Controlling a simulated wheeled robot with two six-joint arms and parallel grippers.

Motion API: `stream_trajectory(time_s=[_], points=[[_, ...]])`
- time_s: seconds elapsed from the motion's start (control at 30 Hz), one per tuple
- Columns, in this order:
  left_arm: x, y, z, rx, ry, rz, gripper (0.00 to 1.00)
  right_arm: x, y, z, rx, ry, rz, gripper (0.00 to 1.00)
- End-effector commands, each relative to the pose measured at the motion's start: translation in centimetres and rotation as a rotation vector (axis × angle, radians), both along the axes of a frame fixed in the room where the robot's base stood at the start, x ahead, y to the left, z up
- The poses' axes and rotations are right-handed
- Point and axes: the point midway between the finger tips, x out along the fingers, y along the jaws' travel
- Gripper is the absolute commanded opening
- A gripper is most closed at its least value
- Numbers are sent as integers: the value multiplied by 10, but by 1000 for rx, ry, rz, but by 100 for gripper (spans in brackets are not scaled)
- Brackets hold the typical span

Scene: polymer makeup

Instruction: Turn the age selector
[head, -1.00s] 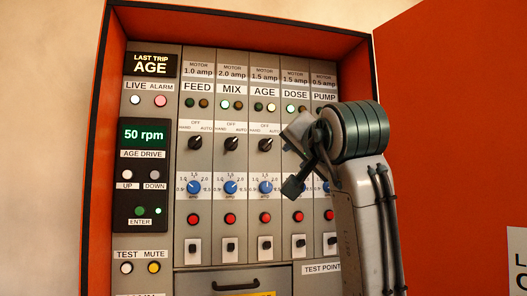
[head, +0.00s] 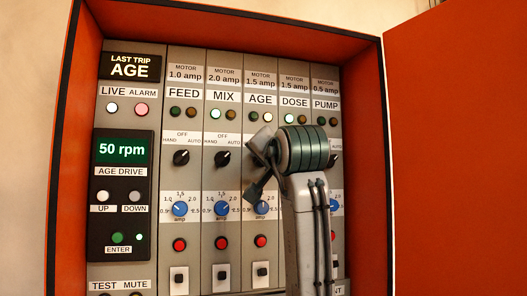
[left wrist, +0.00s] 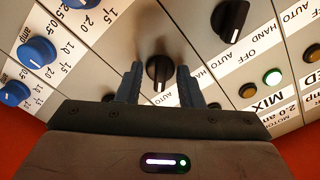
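The grey control panel (head: 190,220) has several motor columns. The AGE column (head: 261,98) is in the middle. In the left wrist view the age selector (left wrist: 159,68) is a black knob with a white pointer line, beside the MIX selector (left wrist: 229,20). The left gripper (left wrist: 159,77) is open, with one finger on each side of the age selector and a gap visible on both sides. My right gripper is in neither view.
The FEED selector (head: 181,157) and MIX selector (head: 222,158) are left of my gripper. My arm covers the DOSE selector. A blue AGE dial (head: 262,207) sits below. The orange cabinet rim (head: 362,170) and open door (head: 455,150) are at the right.

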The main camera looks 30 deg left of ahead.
Motion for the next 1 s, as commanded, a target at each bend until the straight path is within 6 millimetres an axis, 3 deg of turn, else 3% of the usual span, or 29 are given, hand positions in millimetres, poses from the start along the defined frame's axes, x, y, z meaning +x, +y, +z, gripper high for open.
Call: stream_trajectory(time_s=[0.13,0.33,0.5,0.53,1.0], points=[[3,4,0,0,0,0,34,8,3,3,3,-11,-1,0],[3,4,-1,0,0,-1,34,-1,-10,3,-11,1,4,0],[3,4,-1,-1,0,-1,2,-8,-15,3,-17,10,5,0],[3,4,-1,-1,0,-1,0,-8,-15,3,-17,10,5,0],[3,4,-3,-55,-62,0,0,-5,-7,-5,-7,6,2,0]])
